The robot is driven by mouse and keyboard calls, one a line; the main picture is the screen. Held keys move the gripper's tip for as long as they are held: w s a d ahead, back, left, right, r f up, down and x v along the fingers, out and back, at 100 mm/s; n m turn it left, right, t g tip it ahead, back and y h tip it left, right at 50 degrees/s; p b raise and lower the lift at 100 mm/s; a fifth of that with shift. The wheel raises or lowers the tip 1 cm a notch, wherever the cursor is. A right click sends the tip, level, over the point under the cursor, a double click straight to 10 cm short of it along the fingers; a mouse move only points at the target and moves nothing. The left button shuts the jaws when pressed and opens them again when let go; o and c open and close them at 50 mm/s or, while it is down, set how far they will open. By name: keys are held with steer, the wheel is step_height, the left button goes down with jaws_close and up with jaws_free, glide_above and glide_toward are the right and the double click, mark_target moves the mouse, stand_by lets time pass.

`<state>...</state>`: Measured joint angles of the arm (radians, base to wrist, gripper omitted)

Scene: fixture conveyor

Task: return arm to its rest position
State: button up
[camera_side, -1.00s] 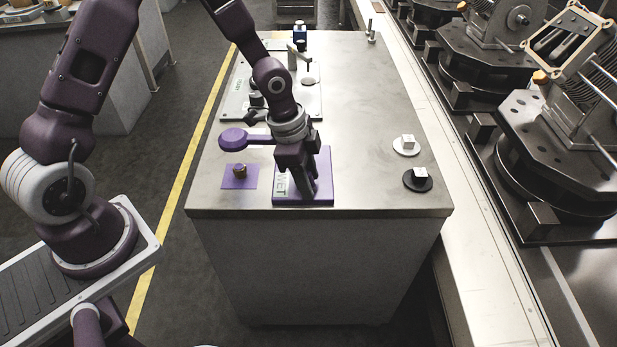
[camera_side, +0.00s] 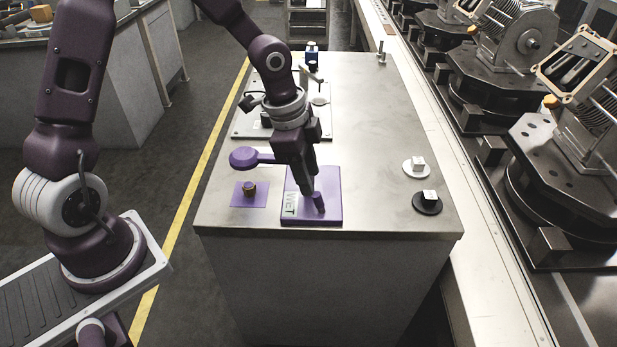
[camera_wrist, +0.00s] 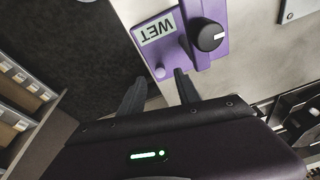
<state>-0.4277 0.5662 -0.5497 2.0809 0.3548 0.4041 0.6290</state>
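My gripper (camera_side: 306,196) hangs over the purple plate marked WET (camera_side: 331,212). A purple upright piece (camera_side: 319,203) shows beside the fingertips in the side view. The black knob is hidden there behind my gripper.
A small purple square with a dark knob (camera_side: 249,190) lies left of the plate. A white disc (camera_side: 408,173) and a black disc (camera_side: 420,207), each with a small block, lie at right. Fixtures stand at the back and on the conveyor (camera_side: 545,180).

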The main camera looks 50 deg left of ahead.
steer(key=s+a+r+n+t+y, duration=0.1)
steer(key=s+a+r+n+y, duration=0.3)
steer(key=s+r, duration=0.6)
steer(key=s+d+r+n+t+h, duration=0.1)
steer(key=s+r+n+t+h, duration=0.1)
steer(key=s+r+n, duration=0.5)
steer(key=s, duration=0.4)
steer(key=shift+s+d+r+t, duration=0.3)
steer(key=shift+s+d+r, duration=0.05)
